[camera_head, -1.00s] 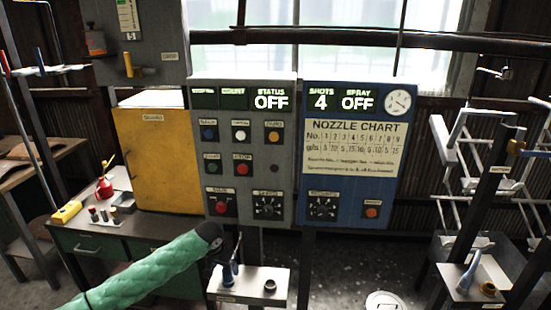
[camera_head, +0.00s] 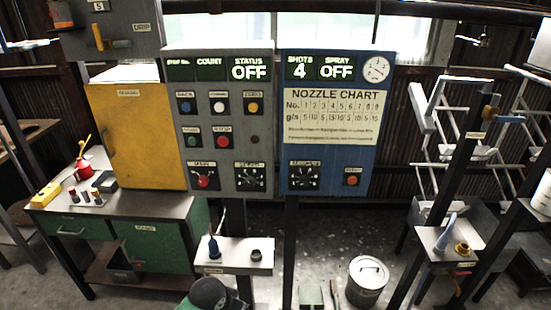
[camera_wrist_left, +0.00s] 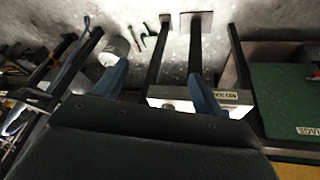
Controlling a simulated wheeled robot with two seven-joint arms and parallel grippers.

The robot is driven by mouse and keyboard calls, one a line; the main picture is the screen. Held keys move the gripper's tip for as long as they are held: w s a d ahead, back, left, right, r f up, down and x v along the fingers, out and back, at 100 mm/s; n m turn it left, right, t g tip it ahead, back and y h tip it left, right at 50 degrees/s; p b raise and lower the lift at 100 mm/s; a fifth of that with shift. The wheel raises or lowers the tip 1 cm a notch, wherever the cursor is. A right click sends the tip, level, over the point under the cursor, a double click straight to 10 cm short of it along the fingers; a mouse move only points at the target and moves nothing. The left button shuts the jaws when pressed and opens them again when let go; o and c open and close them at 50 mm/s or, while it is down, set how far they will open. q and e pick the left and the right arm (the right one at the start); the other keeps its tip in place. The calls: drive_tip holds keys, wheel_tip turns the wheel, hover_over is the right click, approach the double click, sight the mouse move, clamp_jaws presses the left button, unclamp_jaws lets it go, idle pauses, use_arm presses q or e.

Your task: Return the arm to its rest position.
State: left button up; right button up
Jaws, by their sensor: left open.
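My left gripper (camera_wrist_left: 157,70) shows in the left wrist view as two blue fingers spread well apart with nothing between them. It is open and empty. In the head view only a dark rounded part of what looks like my left arm shows at the bottom edge, and the fingers cannot be made out there. My right gripper is in neither view.
A grey control panel (camera_head: 211,105) and a blue panel (camera_head: 325,180) stand ahead, both displays reading OFF. A small shelf (camera_head: 235,258) sits below them. A green workbench (camera_head: 150,205) is at left, a lidded bucket (camera_head: 367,275) and a white rack (camera_head: 430,120) at right.

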use_arm(q)
drive_tip(key=s+a+r+n+y, duration=0.1)
drive_tip(key=s+a, duration=0.4)
drive_tip(key=s, duration=0.6)
drive_tip(key=s+a+r+n+y, duration=0.2)
drive_tip(key=s+a, duration=0.3)
drive_tip(key=s, duration=0.5)
wheel_tip(320, 180, down, 26)
drive_tip(key=w+d+g, duration=0.1)
drive_tip(key=w+d, duration=0.1)
drive_tip(key=s+f, duration=0.4)
drive_tip(key=f, duration=0.7)
drive_tip(key=s+f, duration=0.4)
drive_tip(key=f, duration=0.7)
drive_tip(key=shift+g+h, duration=0.3)
drive_tip(key=shift+g, duration=0.1)
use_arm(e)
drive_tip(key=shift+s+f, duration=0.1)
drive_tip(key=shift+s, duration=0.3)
use_arm(q)
drive_tip(key=shift+d, duration=0.1)
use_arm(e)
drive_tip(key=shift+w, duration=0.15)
